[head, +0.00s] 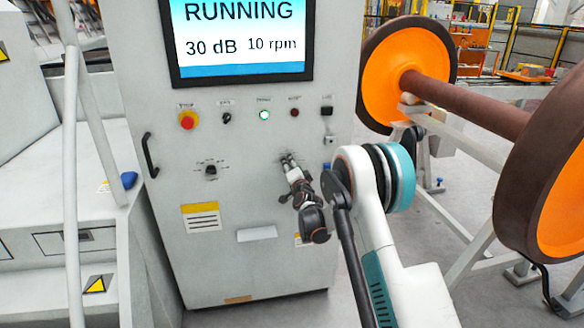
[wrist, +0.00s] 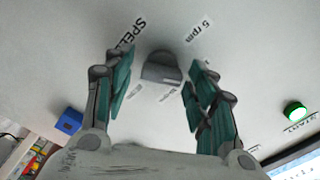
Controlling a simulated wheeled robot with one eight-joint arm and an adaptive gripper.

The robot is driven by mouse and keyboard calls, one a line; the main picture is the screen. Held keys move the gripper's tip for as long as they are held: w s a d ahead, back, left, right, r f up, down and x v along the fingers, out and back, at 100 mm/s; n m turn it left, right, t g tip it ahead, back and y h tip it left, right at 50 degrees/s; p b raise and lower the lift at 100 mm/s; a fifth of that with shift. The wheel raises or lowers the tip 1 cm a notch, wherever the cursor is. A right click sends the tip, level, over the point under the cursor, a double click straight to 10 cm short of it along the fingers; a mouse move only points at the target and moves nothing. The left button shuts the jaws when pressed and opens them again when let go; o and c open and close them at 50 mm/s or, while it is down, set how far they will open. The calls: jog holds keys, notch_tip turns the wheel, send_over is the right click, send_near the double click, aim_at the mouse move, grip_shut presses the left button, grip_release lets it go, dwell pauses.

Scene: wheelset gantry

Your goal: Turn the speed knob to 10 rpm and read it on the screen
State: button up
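The screen (head: 240,40) on the grey cabinet reads "RUNNING", "30 dB" and "10 rpm". The speed knob (wrist: 161,70) is a dark grey round knob on the cabinet face, with a partly covered label starting "SPE" and a "5 rpm" mark beside it. Other marks are too blurred to read. My gripper (wrist: 160,75) is open, with one teal-padded finger on each side of the knob and gaps between. In the head view my gripper (head: 288,162) is at the cabinet face and hides the knob.
Above my gripper are a red stop button (head: 188,120), a lit green button (head: 264,115) and a dark red button (head: 294,112). Another knob (head: 210,171) is to the left. An orange and brown wheelset (head: 470,105) stands close on the right.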

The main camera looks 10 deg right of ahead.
jog(key=shift+s, duration=0.15)
jog(key=s, duration=1.1)
jog(key=shift+s, duration=0.4)
jog(key=s+a+r+n+g+y, duration=0.1)
jog(key=s+a+r+n+g, duration=0.2)
jog(key=s+r, duration=0.45)
jog(key=s+a+r+n+g+y, duration=0.15)
jog(key=s+r+n, duration=0.25)
jog(key=s+r, duration=0.4)
jog(key=s+d+f+n+g, duration=0.1)
jog(key=s+f+g, duration=0.1)
jog(key=s, duration=0.9)
jog(key=s+d+f+n+g+h, duration=0.1)
jog(key=s+f+n+g, duration=0.1)
jog(key=s, duration=0.9)
jog(key=s+d+f+n+g+h, duration=0.1)
jog(key=s+d+f+n+g, duration=0.1)
jog(key=s, duration=0.9)
jog(key=shift+s, duration=0.25)
jog(key=shift+d+f+h, duration=0.1)
jog(key=shift+h, duration=0.15)
dwell(0.9)
